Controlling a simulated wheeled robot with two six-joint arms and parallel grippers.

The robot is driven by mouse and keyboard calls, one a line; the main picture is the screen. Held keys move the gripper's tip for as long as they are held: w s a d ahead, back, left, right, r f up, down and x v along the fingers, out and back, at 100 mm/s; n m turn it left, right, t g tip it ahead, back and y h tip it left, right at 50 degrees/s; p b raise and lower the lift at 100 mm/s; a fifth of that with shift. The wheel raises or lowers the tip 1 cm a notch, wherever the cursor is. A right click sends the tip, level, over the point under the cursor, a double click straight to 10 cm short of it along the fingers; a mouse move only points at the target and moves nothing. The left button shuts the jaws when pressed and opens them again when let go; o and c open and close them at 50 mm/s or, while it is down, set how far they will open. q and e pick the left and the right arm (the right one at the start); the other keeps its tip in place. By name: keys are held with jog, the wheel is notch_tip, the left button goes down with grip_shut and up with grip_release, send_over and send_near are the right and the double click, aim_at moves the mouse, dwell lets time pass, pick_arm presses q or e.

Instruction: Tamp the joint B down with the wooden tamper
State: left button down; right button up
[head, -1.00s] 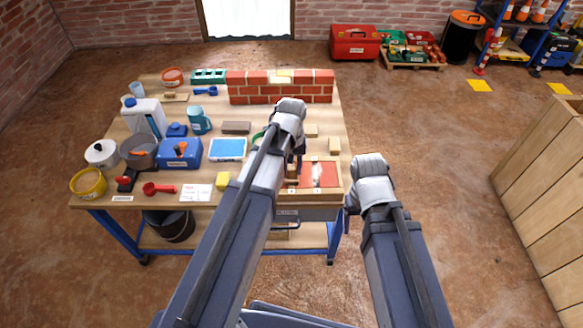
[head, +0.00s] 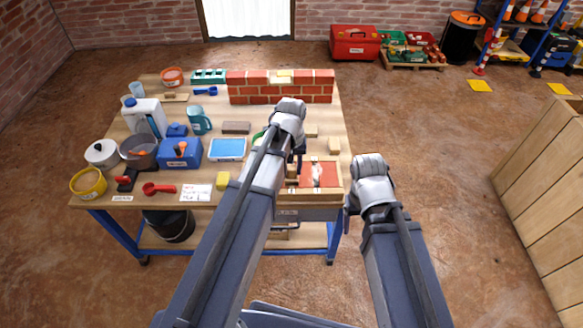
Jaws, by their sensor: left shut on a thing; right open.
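A wooden-framed tray (head: 310,196) with orange-red brick faces sits at the bench's front right corner. A pale joint (head: 317,171) runs between the brick faces in its right part; I cannot read which letter marks it. My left gripper (head: 294,166) points down over the left part of the tray, mostly hidden by its own arm. It is shut on the wooden tamper (head: 292,171), of which only a small tan part shows. I cannot tell whether the tamper touches the surface. My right gripper (head: 351,204) is open and empty beside the bench's right edge, partly hidden by its arm.
A small brick wall (head: 281,92) stands at the back of the bench. Small wooden blocks (head: 334,146) lie behind the tray.

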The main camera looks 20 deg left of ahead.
pick_arm(q)
notch_tip(320, 180, up, 7)
jog(key=p, duration=0.7)
dwell(0.3)
dwell(0.3)
jog(key=c, duration=1.1)
grip_release()
grip_shut()
